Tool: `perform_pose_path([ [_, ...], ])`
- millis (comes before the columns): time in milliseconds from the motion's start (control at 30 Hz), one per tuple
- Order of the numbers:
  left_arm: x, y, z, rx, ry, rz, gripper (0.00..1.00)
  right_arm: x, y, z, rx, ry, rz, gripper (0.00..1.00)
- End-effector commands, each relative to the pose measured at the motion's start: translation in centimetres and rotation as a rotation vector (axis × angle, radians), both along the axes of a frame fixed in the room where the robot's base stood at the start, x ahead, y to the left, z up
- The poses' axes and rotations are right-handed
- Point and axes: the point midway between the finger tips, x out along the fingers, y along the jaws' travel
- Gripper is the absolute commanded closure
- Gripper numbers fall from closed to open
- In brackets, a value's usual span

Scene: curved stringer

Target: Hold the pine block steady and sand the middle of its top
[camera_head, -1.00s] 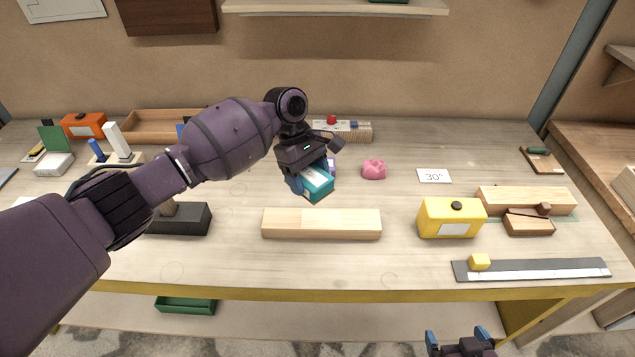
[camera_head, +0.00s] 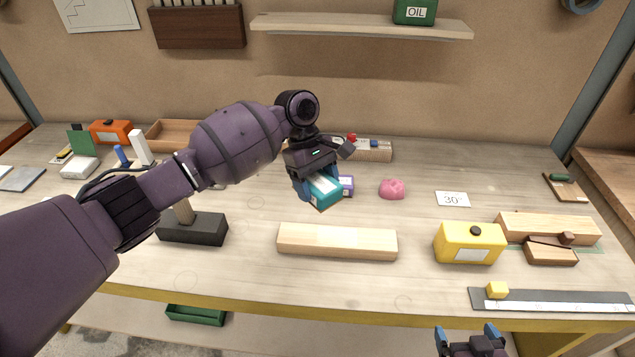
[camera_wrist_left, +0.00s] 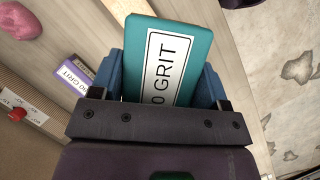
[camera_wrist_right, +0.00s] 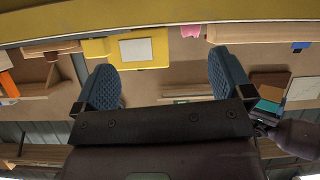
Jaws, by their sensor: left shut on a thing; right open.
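The pine block (camera_head: 337,241) lies lengthwise near the front of the bench, with a paler patch on the middle of its top. It shows in the right wrist view (camera_wrist_right: 255,32). My left gripper (camera_head: 314,187) is shut on a teal sanding block (camera_head: 325,193), above the bench and behind the pine block, apart from it. In the left wrist view the teal block (camera_wrist_left: 163,70) reads "0 GRIT"; its first digits are hidden. My right gripper (camera_head: 467,338) is open and empty, in front of the bench edge and touching nothing. Its spread fingers show in the right wrist view (camera_wrist_right: 165,85).
A purple grit block (camera_head: 346,186) lies just beyond the teal one. A yellow box (camera_head: 469,243) stands right of the pine block, a black base with a wooden handle (camera_head: 193,229) left. A pink lump (camera_head: 392,189) lies behind. Bench space before the pine block is clear.

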Motion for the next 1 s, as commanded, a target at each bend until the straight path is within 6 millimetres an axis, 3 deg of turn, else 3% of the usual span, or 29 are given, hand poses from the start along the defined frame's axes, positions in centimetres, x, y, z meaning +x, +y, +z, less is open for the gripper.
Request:
perform_pose_path([
  [100,0.0,0.0,0.0,-0.001,-0.001,0.000,0.50,4.3,1.2,2.7,-0.005,-0.082,0.042,0.02],
  [400,0.0,0.0,0.0,-0.001,-0.001,0.000,0.50,13.3,5.4,8.4,0.002,-0.222,0.158,0.02],
  [700,0.0,0.0,0.0,-0.001,-0.001,0.000,0.50,20.6,10.1,12.5,-0.025,-0.229,0.284,0.02],
  [1000,0.0,0.0,0.0,-0.001,-0.001,0.000,0.50,26.5,14.5,15.4,-0.146,-0.135,0.436,0.02],
])
